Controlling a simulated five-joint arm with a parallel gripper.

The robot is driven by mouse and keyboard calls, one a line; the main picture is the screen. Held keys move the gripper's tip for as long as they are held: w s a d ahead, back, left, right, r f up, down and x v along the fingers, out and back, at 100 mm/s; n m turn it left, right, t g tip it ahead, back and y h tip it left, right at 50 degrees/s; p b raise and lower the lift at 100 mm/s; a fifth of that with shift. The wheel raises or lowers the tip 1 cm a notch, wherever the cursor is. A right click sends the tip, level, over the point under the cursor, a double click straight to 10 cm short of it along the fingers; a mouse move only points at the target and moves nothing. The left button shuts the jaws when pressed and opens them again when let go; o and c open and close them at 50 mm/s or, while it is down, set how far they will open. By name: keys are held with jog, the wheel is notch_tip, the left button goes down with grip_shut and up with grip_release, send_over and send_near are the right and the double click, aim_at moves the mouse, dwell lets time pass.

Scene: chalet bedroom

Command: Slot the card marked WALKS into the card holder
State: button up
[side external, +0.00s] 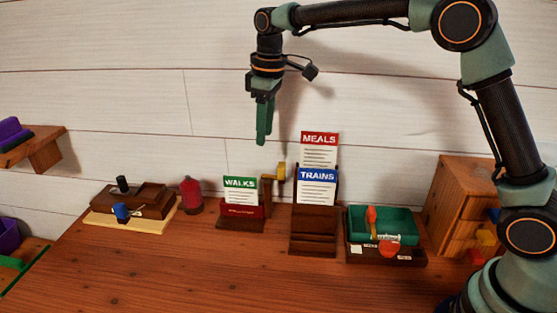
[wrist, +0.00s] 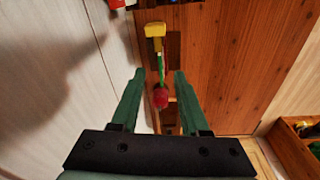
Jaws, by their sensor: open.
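The WALKS card (side external: 240,189), white with a green header, stands upright in a small dark stand with a red front (side external: 242,211). The card holder (side external: 313,241) is a tiered dark wooden rack to its right. The MEALS card (side external: 319,148), red-headed, is in its upper part, and the blue-headed TRAINS card (side external: 317,187) is just below and in front. The lower tiers look empty. My gripper (side external: 263,139) is open and empty, pointing down well above the WALKS card. In the wrist view, the card's thin green edge (wrist: 161,66) lies between the fingers.
A yellow-topped post (side external: 281,171) stands between the WALKS stand and the holder. A red bottle (side external: 191,195) is left of the stand. A green tray (side external: 374,225) is right of the holder, before a wooden cabinet (side external: 452,205). The front of the desk (side external: 180,270) is clear.

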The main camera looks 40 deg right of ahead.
jog(key=n+g, duration=0.1)
jog(key=n, duration=0.1)
send_near(250, 191)
jog(key=f, duration=0.5)
jog(key=shift+w+a, duration=0.1)
jog(key=shift+a, duration=0.3)
jog(key=shift+w+d+f, duration=0.1)
jog(key=shift+d+f, duration=0.1)
jog(key=shift+f, duration=1.15)
jog(key=shift+w+d+f, duration=0.1)
jog(key=shift+d+f, duration=0.1)
jog(key=shift+f, duration=1.15)
grip_shut()
